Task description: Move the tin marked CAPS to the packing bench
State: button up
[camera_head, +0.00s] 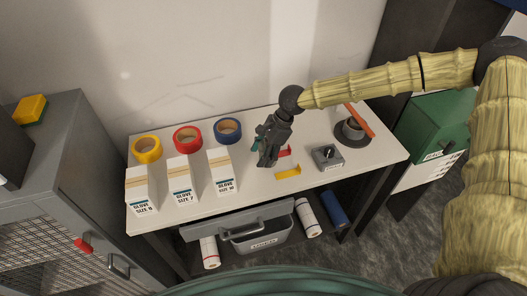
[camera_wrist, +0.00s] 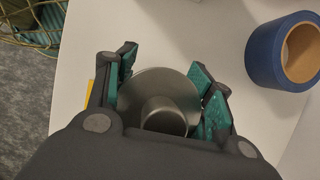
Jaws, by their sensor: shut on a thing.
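My gripper (camera_head: 268,152) is over the middle of the white bench (camera_head: 245,190), pointing down. In the wrist view its teal finger pads (camera_wrist: 163,82) are on either side of a round grey metal tin (camera_wrist: 185,98) with a raised round middle, and the gripper is shut on it. In the head view my gripper hides this tin. No CAPS marking on it can be read. I cannot tell from the frames which surface is the packing bench.
Yellow (camera_head: 147,149), red (camera_head: 187,139) and blue (camera_head: 228,130) tape rolls and several glove boxes (camera_head: 181,181) stand left of my gripper. A small grey box (camera_head: 327,158) and a dark round holder (camera_head: 352,132) are right. A grey cabinet (camera_head: 60,150) stands left, a green box (camera_head: 436,124) right.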

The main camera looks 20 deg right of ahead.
jog(key=o, duration=1.4)
jog(key=b+v, duration=0.3)
jog(key=v, duration=0.9)
